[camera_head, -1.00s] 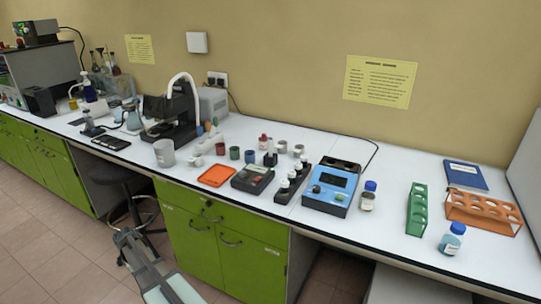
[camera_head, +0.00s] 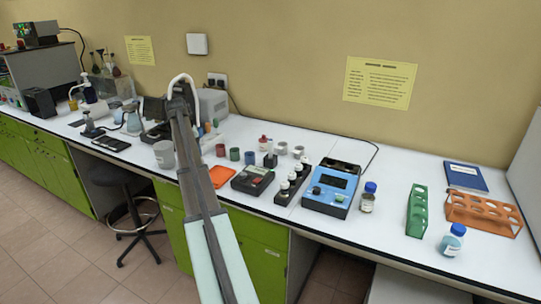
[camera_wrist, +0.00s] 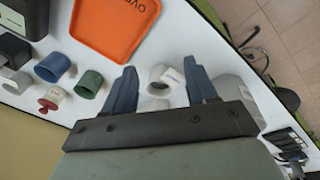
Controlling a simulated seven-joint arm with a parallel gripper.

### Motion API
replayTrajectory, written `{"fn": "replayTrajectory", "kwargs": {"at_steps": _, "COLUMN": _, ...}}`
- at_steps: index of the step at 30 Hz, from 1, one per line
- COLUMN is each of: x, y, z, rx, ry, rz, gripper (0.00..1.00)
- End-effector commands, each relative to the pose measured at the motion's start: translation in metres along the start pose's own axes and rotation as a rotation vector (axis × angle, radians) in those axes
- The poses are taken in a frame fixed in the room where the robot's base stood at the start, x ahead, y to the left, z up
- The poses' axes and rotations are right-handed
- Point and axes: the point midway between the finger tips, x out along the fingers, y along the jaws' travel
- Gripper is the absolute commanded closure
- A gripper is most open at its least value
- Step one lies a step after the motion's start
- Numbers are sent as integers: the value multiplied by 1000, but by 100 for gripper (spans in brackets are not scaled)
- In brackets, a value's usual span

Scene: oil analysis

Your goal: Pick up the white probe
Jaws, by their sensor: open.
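A short white hollow cylinder with a label (camera_wrist: 166,78), which I take for the white probe, lies on the bench in the wrist view. My gripper (camera_wrist: 161,74) is open, with one blue-grey finger on each side of it and gaps to both. A second white piece (camera_wrist: 154,104) sits closer to the gripper's base, partly hidden by it. I cannot tell how far above the bench the fingertips are. In the head view my arm covers the spot where the white pieces stood, and the gripper cannot be made out.
An orange tray (camera_wrist: 116,22) lies nearby. Blue (camera_wrist: 53,67) and green (camera_wrist: 88,84) cups stand left of the gripper. A grey-white beaker (camera_head: 164,154) stands close by; the microscope (camera_head: 153,110) is behind. The bench's front edge runs past the beaker.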

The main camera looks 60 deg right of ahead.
Motion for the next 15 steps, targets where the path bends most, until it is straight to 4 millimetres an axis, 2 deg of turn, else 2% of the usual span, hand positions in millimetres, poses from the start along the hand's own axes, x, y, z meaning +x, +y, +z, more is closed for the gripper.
{"fn": "replayTrajectory", "kwargs": {"at_steps": 1, "x": -6, "y": 29, "z": -4, "rx": 13, "ry": -2, "rz": -8, "gripper": 43}}
{"fn": "replayTrajectory", "kwargs": {"at_steps": 3, "x": -11, "y": 63, "z": -5, "rx": 20, "ry": -5, "rz": -22, "gripper": 43}}
{"fn": "replayTrajectory", "kwargs": {"at_steps": 10, "x": -34, "y": 176, "z": 0, "rx": 41, "ry": -5, "rz": -67, "gripper": 43}}
{"fn": "replayTrajectory", "kwargs": {"at_steps": 15, "x": -51, "y": 255, "z": 12, "rx": 52, "ry": 2, "rz": -96, "gripper": 43}}
